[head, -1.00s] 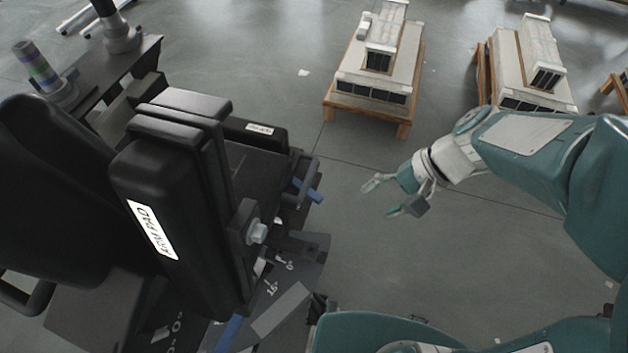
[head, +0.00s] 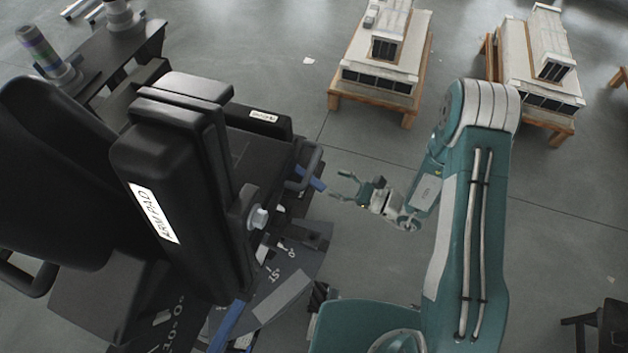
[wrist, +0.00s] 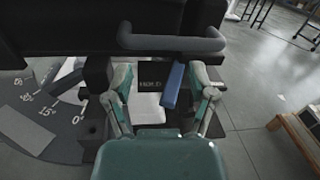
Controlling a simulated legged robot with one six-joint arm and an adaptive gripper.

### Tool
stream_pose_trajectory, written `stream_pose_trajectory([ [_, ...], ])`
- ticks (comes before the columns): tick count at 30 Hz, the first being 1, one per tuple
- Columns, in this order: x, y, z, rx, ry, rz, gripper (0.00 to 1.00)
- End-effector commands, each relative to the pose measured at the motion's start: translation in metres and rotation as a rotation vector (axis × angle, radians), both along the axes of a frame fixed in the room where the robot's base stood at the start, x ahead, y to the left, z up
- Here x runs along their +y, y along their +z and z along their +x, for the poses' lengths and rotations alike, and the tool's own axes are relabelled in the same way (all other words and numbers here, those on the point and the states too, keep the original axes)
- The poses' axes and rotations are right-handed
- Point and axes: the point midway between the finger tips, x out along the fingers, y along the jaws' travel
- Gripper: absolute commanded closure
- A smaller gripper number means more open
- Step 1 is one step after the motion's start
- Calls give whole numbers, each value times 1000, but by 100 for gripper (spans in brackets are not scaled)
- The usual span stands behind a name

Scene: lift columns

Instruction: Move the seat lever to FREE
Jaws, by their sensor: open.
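A blue lever (head: 309,179) sticks out from the right side of the black seat (head: 165,190), below a black loop handle. My gripper (head: 340,187) is open and empty, just right of the lever's end and apart from it. In the wrist view the blue lever (wrist: 173,86) appears between the spread fingers of my gripper (wrist: 161,78), nearer the right finger. A dark plate (wrist: 151,74) marked HOLD shows beside the lever, to its left. No FREE mark is readable.
The black loop handle (wrist: 172,42) crosses above the lever. An angle scale (wrist: 45,110) lies at left. A second blue bar (head: 228,325) shows low on the seat. Models on wooden stands (head: 385,50) stand behind.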

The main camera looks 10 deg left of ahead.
Motion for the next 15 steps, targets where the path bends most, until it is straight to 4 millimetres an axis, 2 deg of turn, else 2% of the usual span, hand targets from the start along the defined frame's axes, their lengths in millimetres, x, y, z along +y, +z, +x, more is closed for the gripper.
stream_pose_trajectory([
  [1, -2, -21, -1, 42, -50, 11, 28],
  [6, -11, -72, -1, 122, -205, 29, 28],
  [10, -16, -92, -3, 148, -268, 30, 28],
  [15, -11, -97, 1, 151, -283, 29, 28],
])
